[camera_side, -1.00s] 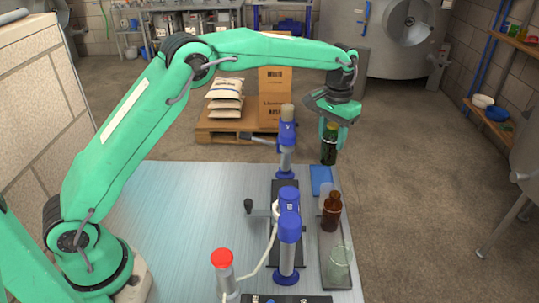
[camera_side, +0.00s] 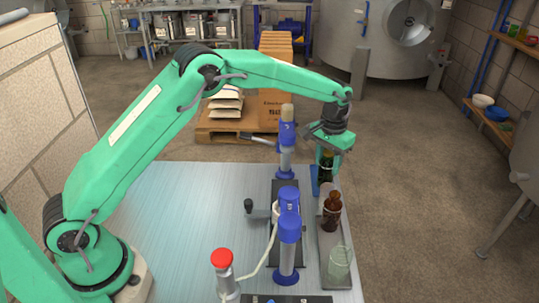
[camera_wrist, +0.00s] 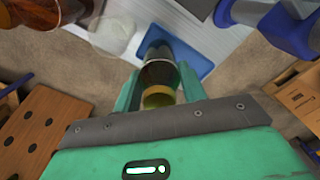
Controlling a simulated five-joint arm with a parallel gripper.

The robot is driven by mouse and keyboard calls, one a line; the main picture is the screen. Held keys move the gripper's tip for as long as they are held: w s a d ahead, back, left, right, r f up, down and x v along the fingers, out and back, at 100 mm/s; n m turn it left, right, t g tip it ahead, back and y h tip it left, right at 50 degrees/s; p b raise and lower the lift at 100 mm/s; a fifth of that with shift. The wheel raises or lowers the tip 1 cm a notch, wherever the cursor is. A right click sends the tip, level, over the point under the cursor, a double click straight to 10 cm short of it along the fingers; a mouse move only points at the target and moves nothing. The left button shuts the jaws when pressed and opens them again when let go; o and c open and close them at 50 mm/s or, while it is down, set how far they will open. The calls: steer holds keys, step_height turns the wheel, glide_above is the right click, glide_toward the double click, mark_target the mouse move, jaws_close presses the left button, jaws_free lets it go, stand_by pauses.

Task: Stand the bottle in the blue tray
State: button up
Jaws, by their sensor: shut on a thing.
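My gripper (camera_side: 328,150) is shut on a dark green bottle (camera_side: 326,168), holding it about upright at the far right of the steel table. In the wrist view the bottle (camera_wrist: 160,76) sits between the two green fingers (camera_wrist: 160,86). The blue tray (camera_side: 315,181) lies flat at the table's far right edge. The bottle overlaps it in the side view, and the tray (camera_wrist: 195,60) shows beneath and around the bottle in the wrist view. I cannot tell whether the bottle's base touches the tray.
A brown bottle (camera_side: 332,212) and a clear glass vessel (camera_side: 340,263) stand on a grey strip nearer the camera. Blue-and-grey fixtures (camera_side: 288,230) stand left of them. A red-topped post (camera_side: 222,262) is at the front. The table's left part is clear.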

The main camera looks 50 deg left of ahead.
steer(key=shift+f, duration=0.65)
steer(key=shift+f, duration=0.15)
steer(key=o, duration=1.1)
step_height(320, 180, up, 11)
steer(key=shift+r, duration=0.65)
